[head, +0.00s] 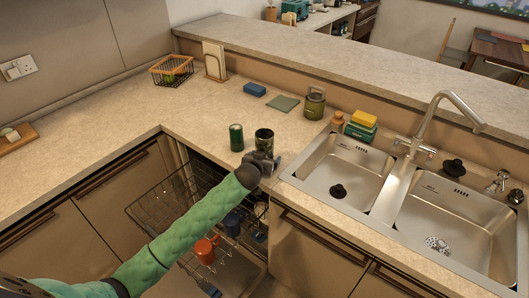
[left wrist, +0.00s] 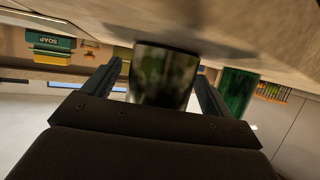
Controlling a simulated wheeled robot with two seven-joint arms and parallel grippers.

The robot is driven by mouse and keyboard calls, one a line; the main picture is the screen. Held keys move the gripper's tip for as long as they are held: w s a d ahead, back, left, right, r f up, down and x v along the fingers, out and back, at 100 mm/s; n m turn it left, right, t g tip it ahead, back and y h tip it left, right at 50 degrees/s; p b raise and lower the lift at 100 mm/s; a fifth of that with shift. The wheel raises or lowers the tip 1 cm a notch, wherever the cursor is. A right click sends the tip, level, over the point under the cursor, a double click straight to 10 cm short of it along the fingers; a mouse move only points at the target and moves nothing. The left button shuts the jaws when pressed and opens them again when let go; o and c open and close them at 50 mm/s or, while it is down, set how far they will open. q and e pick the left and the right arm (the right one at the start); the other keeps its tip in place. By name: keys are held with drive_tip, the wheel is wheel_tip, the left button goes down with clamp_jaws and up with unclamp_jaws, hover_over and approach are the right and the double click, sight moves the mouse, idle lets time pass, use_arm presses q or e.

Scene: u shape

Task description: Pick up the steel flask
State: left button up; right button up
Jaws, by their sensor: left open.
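The steel flask (head: 264,139) is a dark, shiny cylinder standing upright on the counter near the inner corner, above the open dishwasher. My left gripper (head: 264,158) is at its near side, low by the counter edge. In the left wrist view the flask (left wrist: 165,74) shows between the two spread fingers, with gaps on both sides. The gripper is open. The flask's lower part is hidden by the gripper in the head view. My right gripper is in neither view.
The steel sink (head: 345,170) is at right. The dishwasher rack (head: 150,209) is pulled out below my arm.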

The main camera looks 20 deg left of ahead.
sight(266, 149)
use_arm(q)
drive_tip(key=c, duration=1.4)
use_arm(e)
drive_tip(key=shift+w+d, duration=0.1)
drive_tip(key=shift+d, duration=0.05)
use_arm(q)
drive_tip(key=shift+r, duration=0.3)
